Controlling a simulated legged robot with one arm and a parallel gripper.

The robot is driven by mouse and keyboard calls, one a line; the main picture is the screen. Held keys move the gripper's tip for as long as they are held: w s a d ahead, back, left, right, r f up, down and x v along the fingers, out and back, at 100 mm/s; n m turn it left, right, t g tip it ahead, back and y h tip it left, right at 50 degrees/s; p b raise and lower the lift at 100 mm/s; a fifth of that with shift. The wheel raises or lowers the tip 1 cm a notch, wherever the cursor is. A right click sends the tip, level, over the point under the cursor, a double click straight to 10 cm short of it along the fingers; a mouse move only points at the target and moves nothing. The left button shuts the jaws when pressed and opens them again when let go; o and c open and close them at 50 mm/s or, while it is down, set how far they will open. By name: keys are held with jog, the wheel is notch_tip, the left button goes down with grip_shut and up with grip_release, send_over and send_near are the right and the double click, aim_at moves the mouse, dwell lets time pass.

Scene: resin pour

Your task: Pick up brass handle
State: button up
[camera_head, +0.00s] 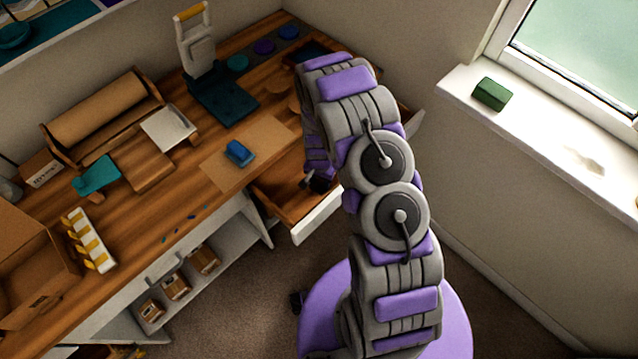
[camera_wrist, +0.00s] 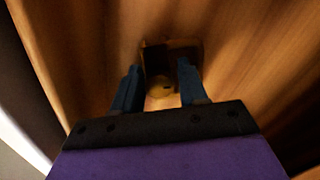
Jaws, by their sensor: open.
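My gripper (camera_wrist: 160,67) is open, with its two blue fingers pointing into a wooden drawer. In the wrist view a small round brass-coloured piece (camera_wrist: 160,89), likely the brass handle, shows between the fingers. A dark block-like shape sits just beyond it between the fingertips; I cannot tell whether the two are one thing. I see no clear grip on either. In the head view my gripper (camera_head: 318,183) is low in the open drawer (camera_head: 284,196), and the brass handle cannot be made out there.
The drawer's white front (camera_head: 318,217) and wooden walls lie close around my gripper. Above is the wooden bench with a blue block (camera_head: 239,153) on a brown mat (camera_head: 222,176) and a dark press (camera_head: 222,100). A green block (camera_head: 491,94) lies on the windowsill.

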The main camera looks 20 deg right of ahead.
jog(key=shift+r, duration=0.1)
grip_shut()
jog(key=shift+r, duration=0.1)
dwell(0.3)
